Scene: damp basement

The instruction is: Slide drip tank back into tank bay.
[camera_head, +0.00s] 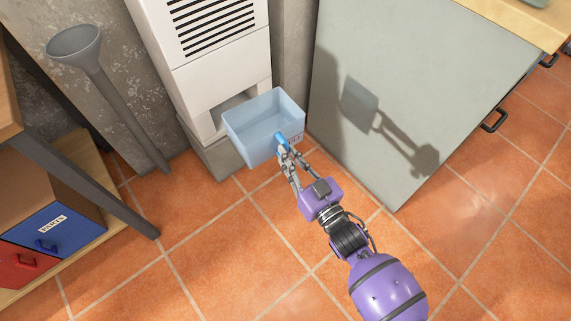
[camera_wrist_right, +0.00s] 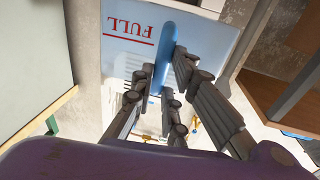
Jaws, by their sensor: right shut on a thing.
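The drip tank (camera_head: 245,145) is a pale blue, open-topped box with a blue handle on its front. It is in front of the white dehumidifier's lower opening, the tank bay (camera_head: 231,104), whose dark gap shows behind the tank's back edge. Whether the tank's back end is inside the bay cannot be told. My right gripper (camera_head: 284,151) is shut on the tank's handle. In the right wrist view the fingers (camera_wrist_right: 160,85) close around the blue handle (camera_wrist_right: 163,50), beside a red "FULL" mark on the tank's front (camera_wrist_right: 132,50). My left gripper is not in view.
A grey-green cabinet (camera_head: 390,90) stands to the right, with my arm's shadow on it. A grey funnel on a pipe (camera_head: 76,45) is at the left. A shelf holds a blue bin (camera_head: 50,229) and a red bin (camera_head: 20,266). The tiled floor in front is clear.

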